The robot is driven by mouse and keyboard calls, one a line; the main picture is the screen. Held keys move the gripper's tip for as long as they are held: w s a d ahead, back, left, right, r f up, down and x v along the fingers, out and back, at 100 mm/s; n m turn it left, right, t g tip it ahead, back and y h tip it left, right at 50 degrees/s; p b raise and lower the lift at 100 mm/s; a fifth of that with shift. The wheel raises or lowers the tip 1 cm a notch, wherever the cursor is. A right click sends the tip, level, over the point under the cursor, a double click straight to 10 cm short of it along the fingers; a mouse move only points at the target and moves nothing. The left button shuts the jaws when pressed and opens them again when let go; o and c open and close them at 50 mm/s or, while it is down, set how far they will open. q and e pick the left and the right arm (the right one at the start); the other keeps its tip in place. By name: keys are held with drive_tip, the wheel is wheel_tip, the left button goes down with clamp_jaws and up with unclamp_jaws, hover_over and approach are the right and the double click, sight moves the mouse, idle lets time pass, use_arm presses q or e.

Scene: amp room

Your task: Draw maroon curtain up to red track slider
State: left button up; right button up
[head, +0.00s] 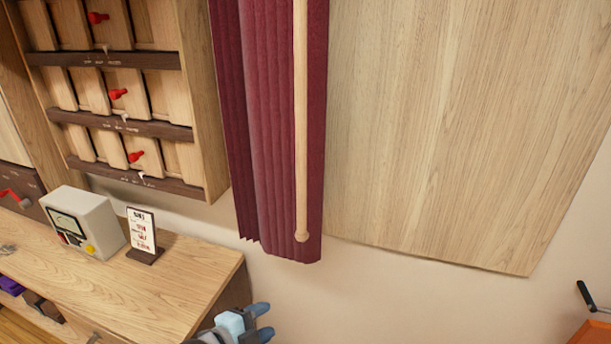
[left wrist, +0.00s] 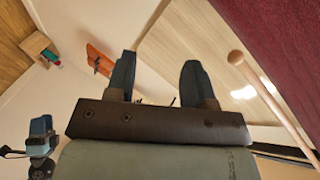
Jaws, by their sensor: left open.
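The maroon curtain (head: 270,130) hangs gathered in folds on the wall in the head view, its top out of frame. A pale wooden rod (head: 301,120) with a round knob at its lower end hangs in front of it. My left gripper (head: 263,321) is open and empty, below and left of the knob. In the left wrist view, its two blue fingers (left wrist: 158,77) are spread with nothing between them. The rod (left wrist: 268,98) and the curtain (left wrist: 285,50) are to their right. My right gripper (left wrist: 41,126) seems to show at the left edge. I cannot make out the red track slider.
A wooden desk (head: 185,290) at the lower left bears a grey meter box (head: 85,222) and a small sign (head: 142,230). A wall rack (head: 125,125) with red knobs is above. A wooden panel (head: 450,120) is right of the curtain. A black crank (head: 588,297) is at the lower right.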

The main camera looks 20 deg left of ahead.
use_arm(q)
drive_tip(key=w+a+r+m, duration=0.2)
drive_tip(key=w+r+m, duration=0.1)
drive_tip(key=r+m, duration=0.25)
drive_tip(key=m+t+h+b, duration=0.2)
drive_tip(key=m+h+b, duration=0.15)
drive_tip(key=m, duration=1.65)
approach(297, 183)
drive_tip(key=shift+h, duration=0.25)
drive_tip(key=p+x, duration=0.3)
drive_tip(key=x, duration=0.9)
drive_tip(key=shift+a+p, duration=0.15)
drive_tip(key=shift+p, duration=0.2)
drive_tip(key=shift+w+d+f, duration=0.15)
drive_tip(key=shift+w+d, duration=0.1)
drive_tip(key=shift+w, duration=0.2)
clamp_jaws()
